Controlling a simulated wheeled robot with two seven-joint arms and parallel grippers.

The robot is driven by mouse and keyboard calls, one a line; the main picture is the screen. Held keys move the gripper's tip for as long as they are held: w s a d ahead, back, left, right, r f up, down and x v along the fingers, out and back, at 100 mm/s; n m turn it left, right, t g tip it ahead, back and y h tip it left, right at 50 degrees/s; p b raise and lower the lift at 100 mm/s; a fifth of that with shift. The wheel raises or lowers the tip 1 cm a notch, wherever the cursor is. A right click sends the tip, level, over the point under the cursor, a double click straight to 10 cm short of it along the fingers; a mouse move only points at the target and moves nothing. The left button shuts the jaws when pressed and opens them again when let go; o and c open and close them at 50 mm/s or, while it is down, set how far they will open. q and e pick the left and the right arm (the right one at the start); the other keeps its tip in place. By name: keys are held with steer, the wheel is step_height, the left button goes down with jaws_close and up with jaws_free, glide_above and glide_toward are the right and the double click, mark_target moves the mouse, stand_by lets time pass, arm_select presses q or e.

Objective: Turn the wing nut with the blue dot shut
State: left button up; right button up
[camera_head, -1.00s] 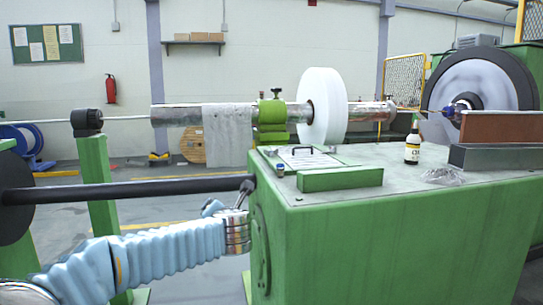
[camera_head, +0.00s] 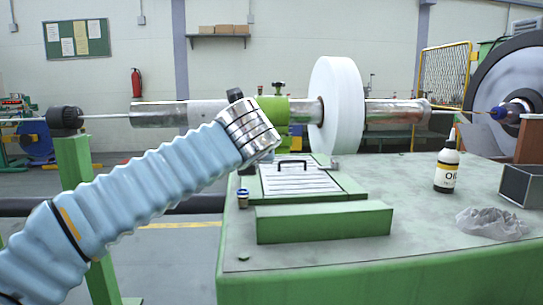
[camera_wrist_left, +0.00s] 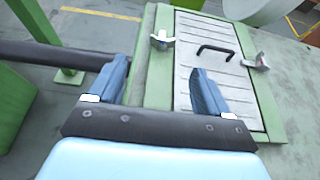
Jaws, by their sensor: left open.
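In the left wrist view, a pale ribbed hatch cover (camera_wrist_left: 200,60) in a green frame has a black handle. A metal wing nut (camera_wrist_left: 161,40) sits on the frame at the cover's left edge, and another wing nut (camera_wrist_left: 258,62) at its right edge. No blue dot can be made out on either. My left gripper (camera_wrist_left: 157,68) is open and empty, its fingers pointing toward the cover, the left wing nut ahead and apart from them.
An oil bottle (camera_head: 447,170), a plastic bag (camera_head: 492,222) and a grey box (camera_head: 521,186) stand to the right. A white spool (camera_head: 338,105) rises behind.

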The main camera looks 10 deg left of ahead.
arm_select(q)
steer(key=shift+w+d+f, duration=0.1)
steer(key=shift+w+d, duration=0.05)
steer(key=shift+w, duration=0.8)
steer(key=p+x, duration=0.1)
steer(key=x, duration=1.1)
steer(key=shift+w+a+p, duration=0.2)
steer(key=shift+w+p, duration=0.15)
steer(key=shift+p, duration=0.05)
arm_select(e)
steer(key=shift+w+d+r, duration=0.15)
steer(key=shift+w+r, duration=0.1)
steer(key=shift+r, duration=0.25)
steer(key=shift+w+d+r, duration=0.1)
steer(key=shift+w+r, duration=0.1)
steer(key=shift+r, duration=0.3)
arm_select(q)
steer(key=c, duration=1)
steer(key=shift+o, duration=0.2)
